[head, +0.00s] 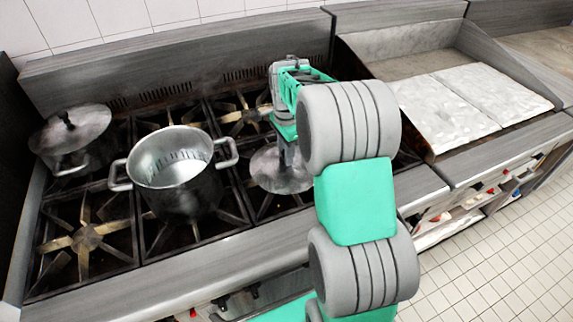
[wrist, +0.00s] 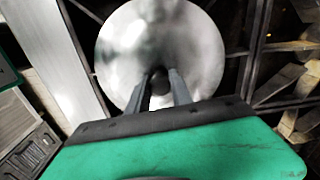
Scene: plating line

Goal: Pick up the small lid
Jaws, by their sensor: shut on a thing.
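The small lid (head: 283,172) is a round, shiny metal disc with a dark knob, over the right part of the stove in the head view. In the wrist view the lid (wrist: 188,50) lies just beyond my fingers, and its knob (wrist: 159,82) is between the fingertips. My gripper (wrist: 161,86) is shut on that knob. In the head view my gripper (head: 289,155) points down at the lid, partly hidden by my arm. I cannot tell whether the lid touches the grate.
An open metal pot (head: 178,190) stands left of the lid on the stove (head: 75,235). A second pot with a lid (head: 72,130) stands at the back left. A griddle with pale slabs (head: 455,100) is on the right. The front-left burner is bare.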

